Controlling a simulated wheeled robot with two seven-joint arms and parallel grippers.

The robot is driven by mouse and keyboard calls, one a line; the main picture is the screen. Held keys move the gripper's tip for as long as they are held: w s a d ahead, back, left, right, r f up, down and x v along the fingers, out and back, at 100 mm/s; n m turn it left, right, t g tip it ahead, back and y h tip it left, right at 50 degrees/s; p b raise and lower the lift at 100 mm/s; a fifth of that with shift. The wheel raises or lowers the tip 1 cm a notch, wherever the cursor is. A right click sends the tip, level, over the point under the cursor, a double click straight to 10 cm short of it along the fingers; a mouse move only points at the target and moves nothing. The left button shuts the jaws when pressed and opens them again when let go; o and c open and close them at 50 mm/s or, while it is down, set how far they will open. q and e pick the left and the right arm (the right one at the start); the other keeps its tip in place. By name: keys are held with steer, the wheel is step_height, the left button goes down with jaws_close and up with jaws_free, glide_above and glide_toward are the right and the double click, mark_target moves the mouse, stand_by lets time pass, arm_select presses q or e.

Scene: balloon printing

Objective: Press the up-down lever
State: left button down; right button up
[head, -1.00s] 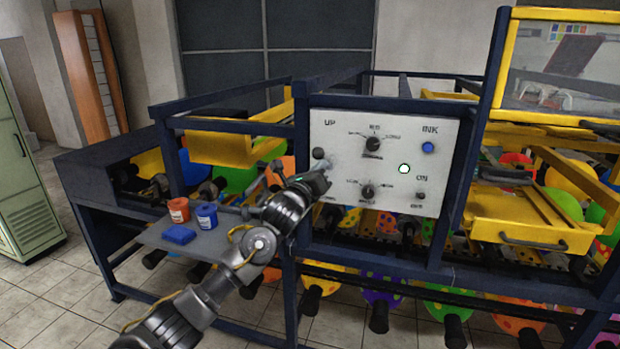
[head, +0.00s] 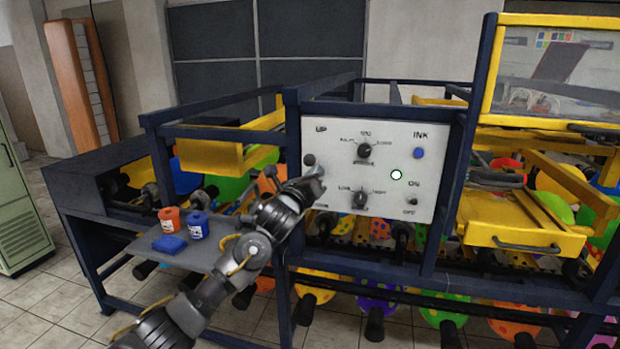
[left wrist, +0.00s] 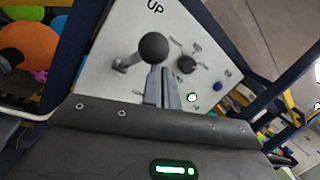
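The up-down lever is a dark ball knob (head: 309,160) on a short stem, at the left of the white control panel (head: 335,150), below the word UP. In the left wrist view the ball (left wrist: 153,47) stands out from the panel, with its stem running to the left. My left gripper (head: 321,173) is just below and right of the ball in the head view. In the left wrist view its fingers (left wrist: 163,85) lie close together, shut and empty, just below the ball. I cannot tell whether they touch it. My right gripper is not in view.
The panel also has two dark dials (head: 365,151), a blue INK button (head: 418,153), a pale round light (head: 396,175) and an ON switch (head: 413,201). Dark blue frame bars surround the panel. A grey shelf (head: 190,258) at left holds red and blue ink pots.

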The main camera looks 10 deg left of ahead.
arm_select(q)
steer(key=s+r+b, duration=0.2)
steer(key=s+b, duration=0.3)
steer(key=s, duration=0.4)
steer(key=shift+a+r, duration=0.25)
steer(key=shift+r, duration=0.1)
